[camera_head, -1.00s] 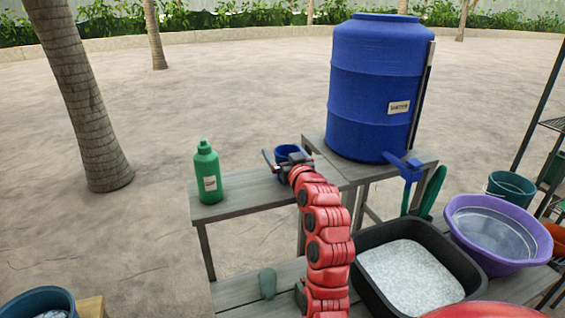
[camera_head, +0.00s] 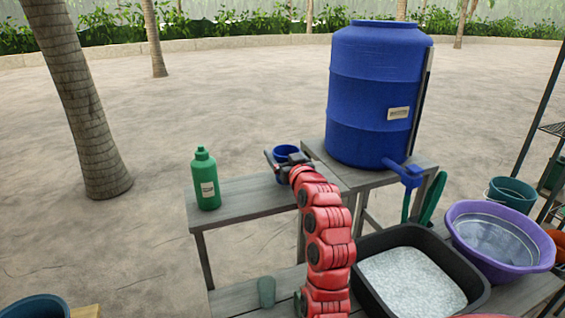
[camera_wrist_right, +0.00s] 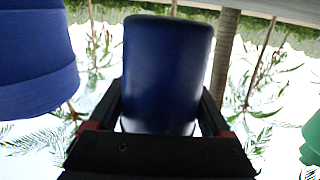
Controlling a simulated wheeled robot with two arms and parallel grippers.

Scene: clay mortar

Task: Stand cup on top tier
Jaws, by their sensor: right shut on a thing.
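The blue cup (camera_head: 287,150) is at the back edge of the grey wooden top tier (camera_head: 245,190) in the head view, upright as far as it shows. My right gripper (camera_head: 286,160) is shut on it, with a finger on each side. The cup also fills the middle of the right wrist view (camera_wrist_right: 166,70), between the dark fingers. The gripper and wrist hide the cup's lower part in the head view, so I cannot tell whether its base touches the tier. My left gripper is not in view.
A green bottle (camera_head: 206,180) stands left on the top tier. A big blue barrel (camera_head: 372,95) with a tap stands right on a higher stand. Below are a black tub (camera_head: 470,283), a purple basin (camera_head: 480,212) and a grey-green tumbler (camera_head: 266,292). Tier surface between bottle and cup is clear.

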